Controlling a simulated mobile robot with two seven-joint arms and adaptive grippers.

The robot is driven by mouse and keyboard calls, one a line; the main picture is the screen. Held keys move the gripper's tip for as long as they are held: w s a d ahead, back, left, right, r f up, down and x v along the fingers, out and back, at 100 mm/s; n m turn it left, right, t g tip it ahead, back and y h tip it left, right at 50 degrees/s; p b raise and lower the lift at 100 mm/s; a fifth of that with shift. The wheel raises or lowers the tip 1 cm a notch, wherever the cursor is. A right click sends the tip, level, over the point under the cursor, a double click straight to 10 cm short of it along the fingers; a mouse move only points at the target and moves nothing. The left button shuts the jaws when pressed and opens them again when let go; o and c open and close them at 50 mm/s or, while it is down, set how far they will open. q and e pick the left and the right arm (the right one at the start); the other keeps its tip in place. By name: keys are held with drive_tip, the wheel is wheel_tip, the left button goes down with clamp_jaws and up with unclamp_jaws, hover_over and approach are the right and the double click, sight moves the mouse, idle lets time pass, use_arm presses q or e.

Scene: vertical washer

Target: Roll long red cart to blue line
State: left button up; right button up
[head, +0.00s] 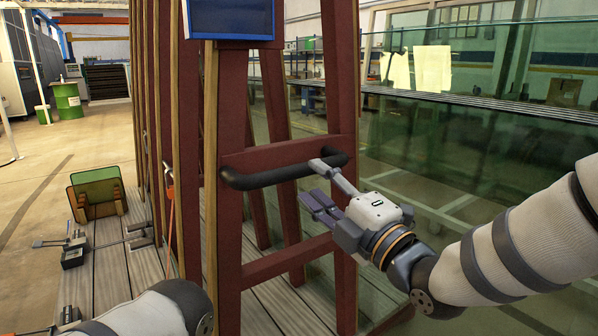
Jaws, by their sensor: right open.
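The long red cart (233,130) stands upright in the middle of the head view, its red frame running away from me along a grey slatted deck (113,272). A black bar handle (285,172) crosses its near end. My right gripper (317,184) is open at the handle's right part. Its upper finger overlaps the handle in the picture; its lower finger with purple pads is below the bar. I cannot tell whether it touches. My left arm shows at the bottom left, but its gripper is not in view. I cannot make out a blue line on the floor.
A blue-framed dark panel (232,18) is at the cart's top. Large glass sheets (480,150) fill the right side. A green-tinted panel (97,188) stands left of the cart, and a green drum (67,102) is farther back. The floor at left is mostly clear.

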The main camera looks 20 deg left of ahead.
sight(305, 174)
drive_tip(key=x, duration=0.5)
drive_tip(key=shift+w+a, duration=0.2)
clamp_jaws()
